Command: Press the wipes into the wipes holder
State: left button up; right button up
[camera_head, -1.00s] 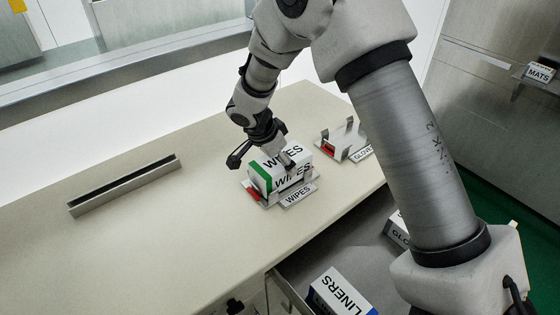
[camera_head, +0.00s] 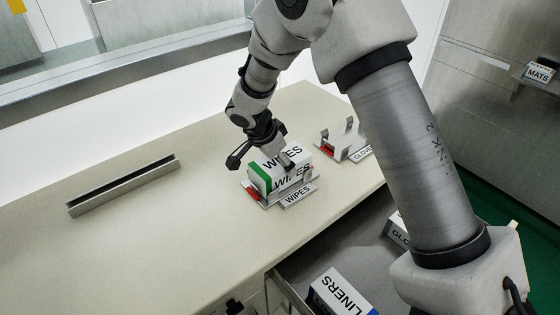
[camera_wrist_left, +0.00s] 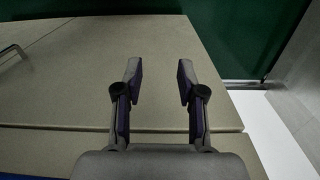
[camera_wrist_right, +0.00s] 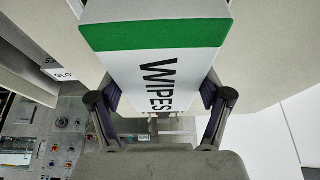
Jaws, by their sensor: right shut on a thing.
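The wipes box (camera_head: 272,177), white with a green end band, sits in or on the wipes holder (camera_head: 270,204), a metal holder with a red part and a WIPES label, on the counter. I cannot tell how deep it sits. My right gripper (camera_head: 288,160) is shut on the wipes box from above. In the right wrist view the box (camera_wrist_right: 155,65) lies between the two fingers (camera_wrist_right: 160,100). My left gripper (camera_wrist_left: 157,80) is open and empty in the left wrist view, and is not seen in the head view.
A gloves holder (camera_head: 347,141) stands empty to the right on the counter (camera_head: 130,240). A long slotted metal rail (camera_head: 125,187) lies to the left. Below, an open drawer (camera_head: 345,262) holds a liners box (camera_head: 342,292) and a gloves box (camera_head: 397,230).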

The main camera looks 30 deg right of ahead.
jog(key=o, duration=1.3)
jog(key=shift+f, duration=0.1)
jog(key=shift+o, duration=0.2)
jog(key=v, duration=1.2)
